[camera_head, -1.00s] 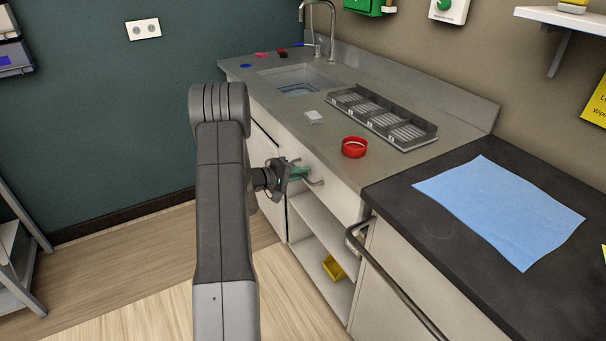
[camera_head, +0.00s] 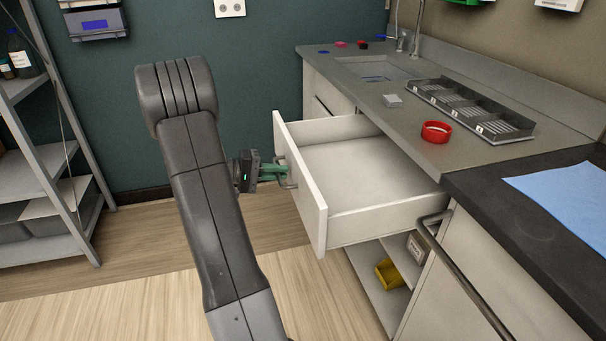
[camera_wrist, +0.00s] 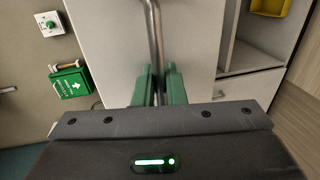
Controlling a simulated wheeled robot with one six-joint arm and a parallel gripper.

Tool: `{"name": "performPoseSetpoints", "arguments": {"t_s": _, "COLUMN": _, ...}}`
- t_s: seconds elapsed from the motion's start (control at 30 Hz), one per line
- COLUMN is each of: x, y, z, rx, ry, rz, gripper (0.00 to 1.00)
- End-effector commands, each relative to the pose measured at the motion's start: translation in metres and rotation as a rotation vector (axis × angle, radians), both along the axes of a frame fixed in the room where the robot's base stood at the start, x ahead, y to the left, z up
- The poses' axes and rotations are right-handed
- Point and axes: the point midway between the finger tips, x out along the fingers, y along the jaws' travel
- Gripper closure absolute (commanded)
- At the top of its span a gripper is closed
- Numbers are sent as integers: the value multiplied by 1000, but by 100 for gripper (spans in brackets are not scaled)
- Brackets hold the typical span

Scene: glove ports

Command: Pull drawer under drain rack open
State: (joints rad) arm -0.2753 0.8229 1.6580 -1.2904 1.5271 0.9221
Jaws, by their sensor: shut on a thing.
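The drawer (camera_head: 362,172) under the drain rack (camera_head: 470,108) stands pulled far out of the counter, and its inside looks empty. Its white front (camera_head: 308,200) faces left, with a grey bar handle (camera_head: 287,178) on it. My gripper (camera_head: 280,172) is at this handle, its green fingers shut on the bar. In the wrist view, the green fingers (camera_wrist: 159,88) close around the metal handle (camera_wrist: 153,35), with the pale drawer front behind. The drain rack sits on the grey counter above the drawer.
A red ring (camera_head: 436,132) and a small white block (camera_head: 392,100) lie on the counter. Below the drawer is an open shelf with a yellow bin (camera_head: 389,274). A dark worktop (camera_head: 540,205) with a blue sheet stands at right. A grey shelf rack (camera_head: 45,160) stands at left; floor between is clear.

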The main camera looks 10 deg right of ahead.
Motion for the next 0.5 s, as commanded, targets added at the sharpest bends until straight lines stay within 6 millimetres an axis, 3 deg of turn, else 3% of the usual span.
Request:
{"name": "performPoseSetpoints", "arguments": {"t_s": 0.2, "x": -2, "y": 25, "z": -2, "rx": 2, "ry": 1, "rz": 1, "gripper": 100}}
{"name": "performPoseSetpoints", "arguments": {"t_s": 0.5, "x": -3, "y": 31, "z": -1, "rx": 1, "ry": 1, "rz": -2, "gripper": 100}}
